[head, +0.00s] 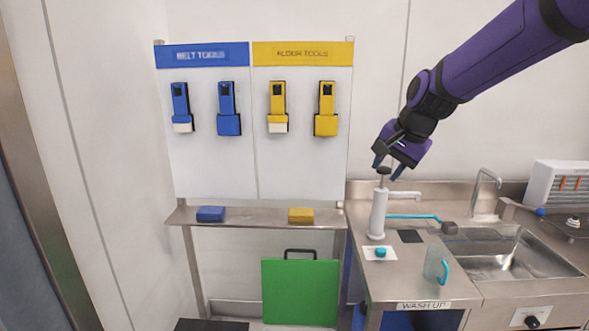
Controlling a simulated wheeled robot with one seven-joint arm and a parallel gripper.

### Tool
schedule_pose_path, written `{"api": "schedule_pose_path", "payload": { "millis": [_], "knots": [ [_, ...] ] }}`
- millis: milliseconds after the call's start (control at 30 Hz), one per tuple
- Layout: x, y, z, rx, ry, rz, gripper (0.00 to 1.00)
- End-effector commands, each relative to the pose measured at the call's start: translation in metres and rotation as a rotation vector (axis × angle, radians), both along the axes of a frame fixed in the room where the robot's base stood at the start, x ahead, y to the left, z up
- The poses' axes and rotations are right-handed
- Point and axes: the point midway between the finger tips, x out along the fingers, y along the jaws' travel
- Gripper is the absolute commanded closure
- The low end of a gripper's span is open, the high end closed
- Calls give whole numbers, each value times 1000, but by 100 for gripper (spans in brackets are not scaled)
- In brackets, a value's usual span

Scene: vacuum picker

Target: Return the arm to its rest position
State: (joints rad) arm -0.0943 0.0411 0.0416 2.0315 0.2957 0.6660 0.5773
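My arm, purple with black joints, reaches in from the upper right in the head view. My gripper (388,167) points down above the left part of the steel counter. Its two fingers look spread apart, with no object clearly clamped between them. A white upright cylinder (377,215) with a thin stem and dark round knob (384,171) stands on the counter just below. The knob lies close to the fingertips in the picture; I cannot tell whether they touch.
A steel sink (515,250) with a tap (486,185) is at the right. A clear jug (436,265) and a teal button box (380,253) stand on the counter. A tool board (252,150), a shelf (255,219) and a green panel (300,292) are at the left.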

Motion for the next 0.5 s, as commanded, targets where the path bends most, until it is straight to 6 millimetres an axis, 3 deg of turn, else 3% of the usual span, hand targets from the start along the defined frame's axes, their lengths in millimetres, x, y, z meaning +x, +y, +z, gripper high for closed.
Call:
{"api": "schedule_pose_path", "payload": {
  "millis": [200, 500],
  "knots": [
    [-73, -28, 32, -108, -56, 129, 62],
    [-174, -62, 47, -263, -108, 298, 62]
  ]
}}
